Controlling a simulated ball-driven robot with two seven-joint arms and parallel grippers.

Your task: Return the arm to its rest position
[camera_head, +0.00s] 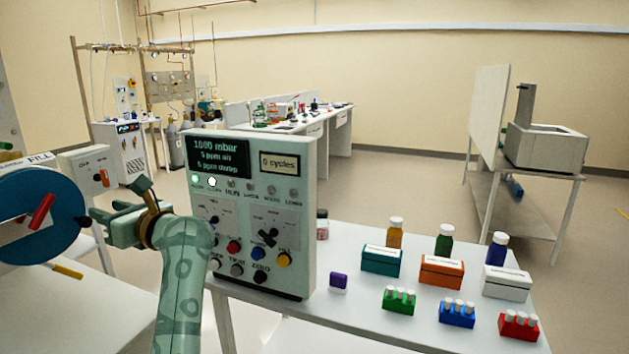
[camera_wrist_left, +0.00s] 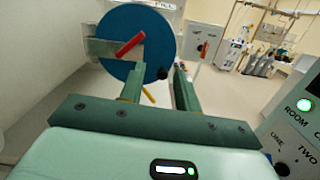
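My left arm rises from the bottom of the head view, its green left gripper (camera_head: 112,213) pointing left beside the control panel (camera_head: 304,200). In the left wrist view the two fingers of this gripper (camera_wrist_left: 158,80) stand apart with nothing held between them. Beyond the fingertips is a round blue door (camera_wrist_left: 115,45) with a red handle (camera_wrist_left: 130,43); a gap to it cannot be judged exactly. The blue door (camera_head: 70,200) also shows at the left edge of the head view. My right gripper is in neither view.
The control panel stands close to the right of my left arm. A white table (camera_head: 345,240) holds several bottles, boxes and coloured vial racks (camera_head: 399,300). A grey instrument (camera_head: 545,148) stands on a stand at right. Open floor lies behind the table.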

